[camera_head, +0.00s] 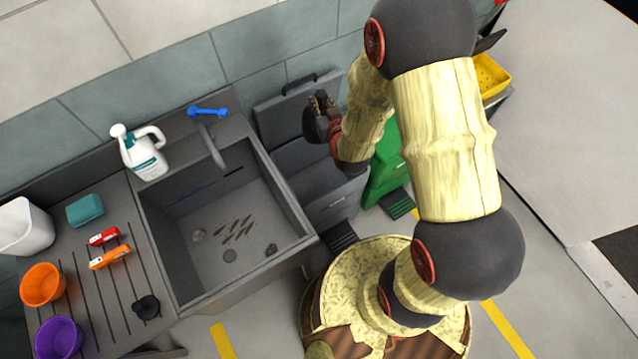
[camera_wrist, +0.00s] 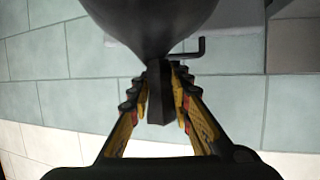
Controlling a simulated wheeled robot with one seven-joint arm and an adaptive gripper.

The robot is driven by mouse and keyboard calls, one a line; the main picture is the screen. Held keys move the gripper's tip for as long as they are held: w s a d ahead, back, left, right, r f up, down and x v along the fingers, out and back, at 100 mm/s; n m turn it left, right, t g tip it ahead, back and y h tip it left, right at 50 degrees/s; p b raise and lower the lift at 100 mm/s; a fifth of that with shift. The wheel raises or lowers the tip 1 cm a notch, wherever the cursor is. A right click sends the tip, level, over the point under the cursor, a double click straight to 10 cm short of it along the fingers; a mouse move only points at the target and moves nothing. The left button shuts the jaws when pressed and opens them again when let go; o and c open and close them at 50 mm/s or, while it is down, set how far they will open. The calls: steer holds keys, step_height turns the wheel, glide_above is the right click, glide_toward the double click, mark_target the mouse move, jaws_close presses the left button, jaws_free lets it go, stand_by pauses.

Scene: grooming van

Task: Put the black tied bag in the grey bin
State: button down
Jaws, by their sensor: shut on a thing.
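The black tied bag (camera_head: 312,124) hangs in my gripper (camera_head: 322,100), seen in the head view in front of the raised lid of the grey bin (camera_head: 328,190). In the wrist view, the fingers (camera_wrist: 158,78) are shut on the narrow neck of the bag, and its round dark body (camera_wrist: 150,25) fills the top middle. The grey bin stands right of the sink with its lid (camera_head: 283,112) up against the wall. The bag is above the bin; its exact height and whether it is centred are hard to tell. My arm hides part of the bin's right side.
A green bin (camera_head: 385,170) stands right of the grey bin, partly behind my arm. The sink (camera_head: 230,225) is to the left, with a blue-handled tap (camera_head: 207,112) and a white jug (camera_head: 143,155). A yellow tray (camera_head: 490,76) is at right.

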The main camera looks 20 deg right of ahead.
steer(key=shift+w, duration=0.2)
steer(key=shift+r, duration=0.1)
steer(key=shift+r, duration=0.1)
